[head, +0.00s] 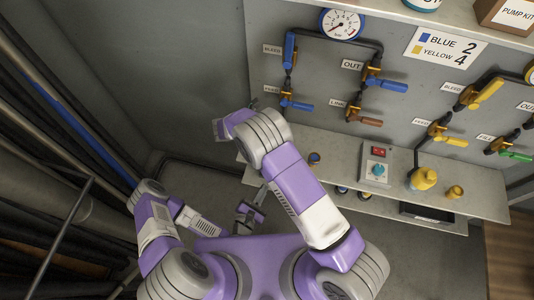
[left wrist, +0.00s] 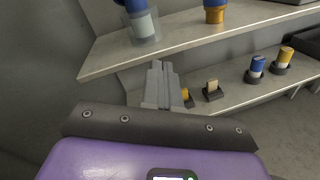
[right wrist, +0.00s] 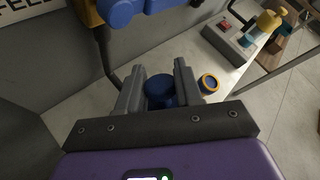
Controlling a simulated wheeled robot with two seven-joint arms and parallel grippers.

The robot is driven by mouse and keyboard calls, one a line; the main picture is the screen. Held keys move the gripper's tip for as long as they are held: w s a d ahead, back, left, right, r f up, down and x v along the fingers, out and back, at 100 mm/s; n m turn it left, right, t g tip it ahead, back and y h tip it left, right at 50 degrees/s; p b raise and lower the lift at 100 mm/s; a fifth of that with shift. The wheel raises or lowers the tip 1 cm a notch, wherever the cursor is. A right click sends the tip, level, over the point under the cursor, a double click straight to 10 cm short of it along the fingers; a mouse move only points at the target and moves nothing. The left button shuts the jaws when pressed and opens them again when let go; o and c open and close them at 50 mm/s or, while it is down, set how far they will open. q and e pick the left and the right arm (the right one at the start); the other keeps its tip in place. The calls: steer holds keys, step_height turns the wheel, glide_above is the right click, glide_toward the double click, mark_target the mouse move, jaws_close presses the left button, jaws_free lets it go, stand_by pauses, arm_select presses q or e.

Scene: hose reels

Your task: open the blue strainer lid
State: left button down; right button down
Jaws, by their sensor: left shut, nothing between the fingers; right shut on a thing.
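The blue strainer lid (right wrist: 160,88) sits between the two fingers of my right gripper (right wrist: 159,70) in the right wrist view, and the gripper is shut on it. In the left wrist view, a blue-topped pot with a pale, see-through body (left wrist: 145,25) stands on the upper shelf and appears to be the strainer. In the head view my right arm hides the strainer. My left gripper (left wrist: 160,68) is shut and empty, below the front edge of the upper shelf. In the head view it shows low, left of centre (head: 261,194).
An orange-rimmed blue cup (right wrist: 208,83) stands right of the lid; it also shows in the head view (head: 314,158). A switch box (head: 377,168) and a yellow pot (head: 423,179) stand farther right. Several small capped parts, including a blue-topped one (left wrist: 255,68), sit on the lower shelf. Blue-handled valves (head: 385,85) hang above.

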steer(key=shift+w+r, duration=0.15)
steer(key=shift+r, duration=0.1)
arm_select(q)
steer(key=w+r+n+t, duration=0.1)
steer(key=w+r+n, duration=0.1)
steer(key=w, duration=0.1)
steer(key=w+d+r+n+t+y, duration=0.1)
steer(key=w+r+n, duration=0.1)
steer(key=w, duration=0.2)
steer(key=w+d+r+n+t+y, duration=0.1)
steer(key=w+r+n, duration=0.2)
steer(key=shift+w+d+t, duration=0.2)
steer(key=shift+t, duration=0.2)
steer(key=shift+w+d+r, duration=0.1)
steer(key=shift+w+r, duration=0.2)
steer(key=shift+r, duration=0.1)
